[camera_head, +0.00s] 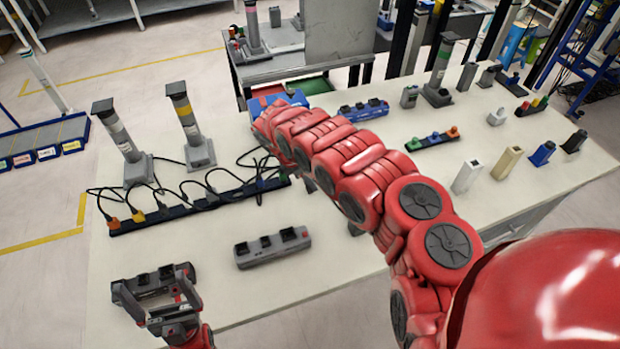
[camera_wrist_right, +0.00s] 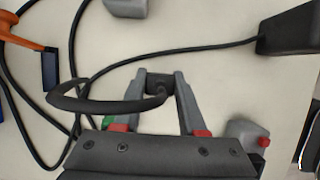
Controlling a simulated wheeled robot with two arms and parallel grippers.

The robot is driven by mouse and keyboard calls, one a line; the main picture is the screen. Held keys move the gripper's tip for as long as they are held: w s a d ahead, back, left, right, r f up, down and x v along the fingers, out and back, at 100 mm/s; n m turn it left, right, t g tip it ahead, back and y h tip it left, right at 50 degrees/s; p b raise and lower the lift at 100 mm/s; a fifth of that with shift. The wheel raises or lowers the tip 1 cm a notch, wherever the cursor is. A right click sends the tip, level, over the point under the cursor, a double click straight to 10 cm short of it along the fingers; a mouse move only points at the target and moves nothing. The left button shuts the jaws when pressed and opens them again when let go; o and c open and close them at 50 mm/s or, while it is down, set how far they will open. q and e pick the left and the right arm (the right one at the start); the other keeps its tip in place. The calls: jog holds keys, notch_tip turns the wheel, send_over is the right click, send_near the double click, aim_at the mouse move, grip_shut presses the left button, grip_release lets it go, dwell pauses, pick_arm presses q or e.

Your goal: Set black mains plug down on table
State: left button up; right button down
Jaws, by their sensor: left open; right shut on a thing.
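In the right wrist view, my right gripper (camera_wrist_right: 162,98) is shut on a small black plug (camera_wrist_right: 158,82). A thick black cable curls from the plug to the left. The pale surface shows behind the fingers; I cannot tell whether the plug touches it. The white table (camera_head: 330,268) fills the middle of the head view.
A long black power strip (camera_head: 200,205) with several plugs and cables lies at the left. Two grey posts (camera_head: 190,125) (camera_head: 121,138) stand behind it. Several small blocks (camera_head: 467,177) stand at the right.

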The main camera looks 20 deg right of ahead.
jog(key=shift+f, duration=0.15)
jog(key=shift+f, duration=0.2)
jog(key=shift+c, duration=2.3)
grip_release()
jog(key=shift+r, duration=0.15)
jog(key=shift+r, duration=0.2)
jog(key=shift+w+a+r, duration=0.1)
jog(key=shift+a+r, duration=0.05)
jog(key=shift+r, duration=0.2)
jog(key=b+v, duration=0.1)
jog(key=v, duration=1)
